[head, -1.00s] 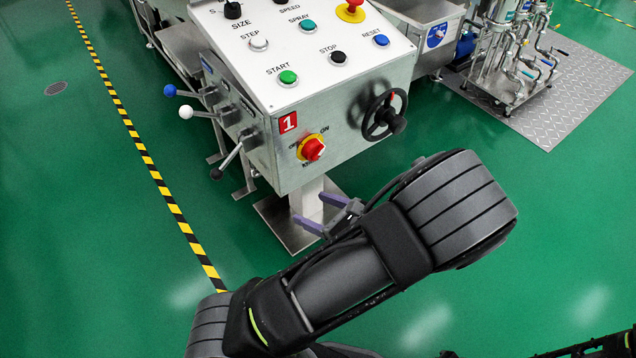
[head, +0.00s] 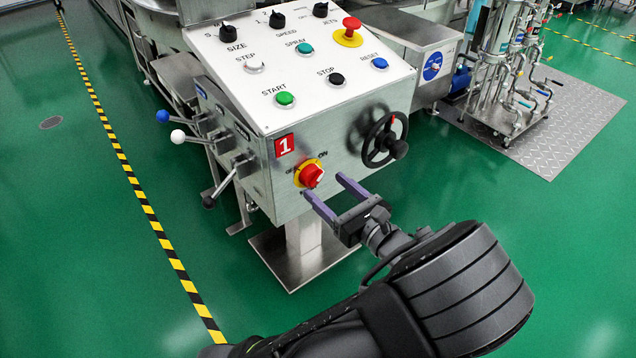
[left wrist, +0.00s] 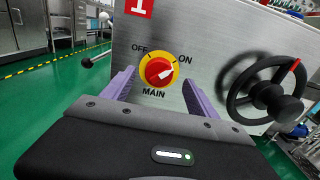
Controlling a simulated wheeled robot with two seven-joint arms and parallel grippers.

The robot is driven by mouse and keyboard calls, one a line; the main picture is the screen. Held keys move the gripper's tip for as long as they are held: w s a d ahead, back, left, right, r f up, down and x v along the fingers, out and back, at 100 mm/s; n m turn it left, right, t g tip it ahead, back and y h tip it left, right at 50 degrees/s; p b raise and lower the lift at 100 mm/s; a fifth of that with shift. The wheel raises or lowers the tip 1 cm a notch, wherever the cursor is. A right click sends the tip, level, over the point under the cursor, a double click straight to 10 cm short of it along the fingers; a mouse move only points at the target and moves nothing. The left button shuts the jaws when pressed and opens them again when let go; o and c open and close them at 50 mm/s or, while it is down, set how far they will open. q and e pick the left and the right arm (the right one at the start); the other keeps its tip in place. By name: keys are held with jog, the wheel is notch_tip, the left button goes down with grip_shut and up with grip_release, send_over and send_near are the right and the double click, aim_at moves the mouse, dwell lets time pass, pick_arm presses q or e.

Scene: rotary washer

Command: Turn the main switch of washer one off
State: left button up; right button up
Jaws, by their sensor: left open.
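The main switch (head: 311,175) is a red knob on a yellow plate, on the front of the control box marked with a red 1 (head: 285,145). In the left wrist view the main switch (left wrist: 158,72) sits above the word MAIN, between OFF at upper left and ON at upper right. Its white mark points to the upper right, toward ON. My left gripper (head: 323,185) is open, its purple fingers pointing at the front panel. In the left wrist view the fingers (left wrist: 158,84) stand either side of the knob, seemingly short of it. My right gripper is not in view.
A black handwheel (head: 384,139) is on the panel right of the switch. Levers with blue, white and black knobs (head: 178,136) stick out from the box's left side. An emergency button (head: 350,27) and several buttons are on top. Green floor is clear around the pedestal.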

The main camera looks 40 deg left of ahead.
aim_at(317, 180)
pick_arm(q)
jog(key=b+x, duration=0.1)
jog(key=x, duration=0.3)
jog(key=shift+a, duration=0.15)
jog(key=shift+c, duration=0.6)
jog(key=c, duration=1.2)
